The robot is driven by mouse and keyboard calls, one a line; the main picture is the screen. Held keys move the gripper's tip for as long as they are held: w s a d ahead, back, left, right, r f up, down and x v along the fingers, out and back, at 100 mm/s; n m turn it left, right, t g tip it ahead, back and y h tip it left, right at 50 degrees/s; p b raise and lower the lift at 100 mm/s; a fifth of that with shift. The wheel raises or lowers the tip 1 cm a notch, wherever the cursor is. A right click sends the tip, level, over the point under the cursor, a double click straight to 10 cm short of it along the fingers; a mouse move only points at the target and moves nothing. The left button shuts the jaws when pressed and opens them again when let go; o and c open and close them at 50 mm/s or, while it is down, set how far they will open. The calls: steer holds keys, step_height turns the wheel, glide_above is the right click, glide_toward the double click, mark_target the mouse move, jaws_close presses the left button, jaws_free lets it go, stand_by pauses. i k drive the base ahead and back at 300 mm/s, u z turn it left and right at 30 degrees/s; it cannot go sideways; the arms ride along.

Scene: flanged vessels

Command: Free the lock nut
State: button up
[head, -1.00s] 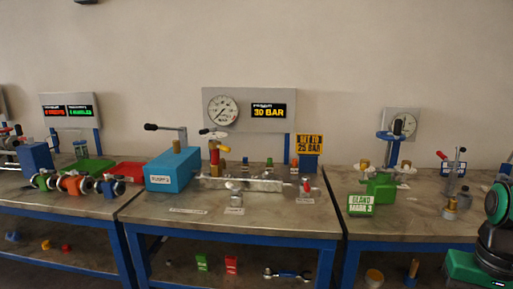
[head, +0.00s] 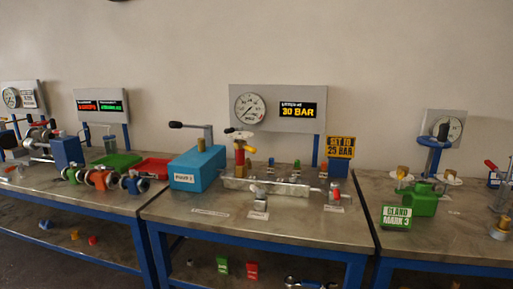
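No part of my gripper shows in the head view. The middle bench holds a steel manifold (head: 270,186) with a red and yellow upright fitting (head: 240,158) near its left end. A yellow sign (head: 341,147) reads "SET TO 25 BAR", and a lit display (head: 298,110) beside a round gauge (head: 250,108) reads 30 BAR. The lock nut is too small to pick out at this distance.
A blue pump box (head: 197,168) with a lever stands left of the manifold. The middle bench's front top (head: 290,228) is mostly clear. The right bench carries a green gland body (head: 421,200); the left bench carries coloured flanged pieces (head: 100,178). Loose parts lie on lower shelves.

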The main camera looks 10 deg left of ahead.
mark_target(248, 148)
steer(key=i, duration=0.85)
steer(key=u, duration=0.05)
